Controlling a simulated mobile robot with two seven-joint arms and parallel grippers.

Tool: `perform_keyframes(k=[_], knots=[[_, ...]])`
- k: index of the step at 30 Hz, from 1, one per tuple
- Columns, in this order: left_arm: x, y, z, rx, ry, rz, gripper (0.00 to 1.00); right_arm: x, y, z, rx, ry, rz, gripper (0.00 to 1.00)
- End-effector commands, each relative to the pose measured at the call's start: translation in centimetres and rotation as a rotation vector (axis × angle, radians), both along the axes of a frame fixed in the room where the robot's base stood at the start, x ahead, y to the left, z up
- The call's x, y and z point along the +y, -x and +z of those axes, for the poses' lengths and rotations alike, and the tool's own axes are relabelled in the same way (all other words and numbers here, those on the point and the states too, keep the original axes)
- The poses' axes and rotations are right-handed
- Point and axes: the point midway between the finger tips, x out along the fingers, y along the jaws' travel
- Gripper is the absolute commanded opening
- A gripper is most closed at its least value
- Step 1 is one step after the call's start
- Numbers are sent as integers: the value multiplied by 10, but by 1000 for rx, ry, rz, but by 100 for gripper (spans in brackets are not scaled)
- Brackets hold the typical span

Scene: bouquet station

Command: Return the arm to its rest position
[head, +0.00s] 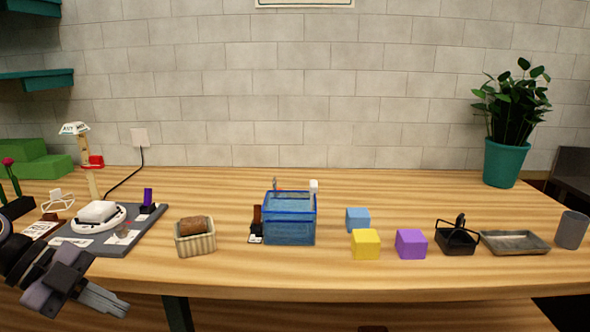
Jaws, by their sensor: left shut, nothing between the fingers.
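My left gripper (105,299) shows at the lower left, in front of the table's front edge. Its fingers are shut with nothing between them, and they point right and slightly down. The rest of my left arm runs out of the picture at the left edge. My right gripper is not in view.
The wooden table (400,278) holds a grey board (146,226) with a white round device, a ribbed basket (196,244), a blue clear container (289,230), blue (357,219), yellow (365,244) and purple (411,244) cubes, a black caddy (456,240), and a metal tray (514,251).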

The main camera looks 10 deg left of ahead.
Motion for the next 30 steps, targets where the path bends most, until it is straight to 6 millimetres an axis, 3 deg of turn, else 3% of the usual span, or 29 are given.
perform_keyframes(k=[9,20,26,30], knots=[[8,-4,-51,-183,374,311,0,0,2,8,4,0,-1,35],[12,13,-133,-245,562,789,0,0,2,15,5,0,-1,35],[-5,39,-189,-169,580,1052,0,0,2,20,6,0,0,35],[-33,62,-226,-67,570,1210,0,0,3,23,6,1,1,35]])
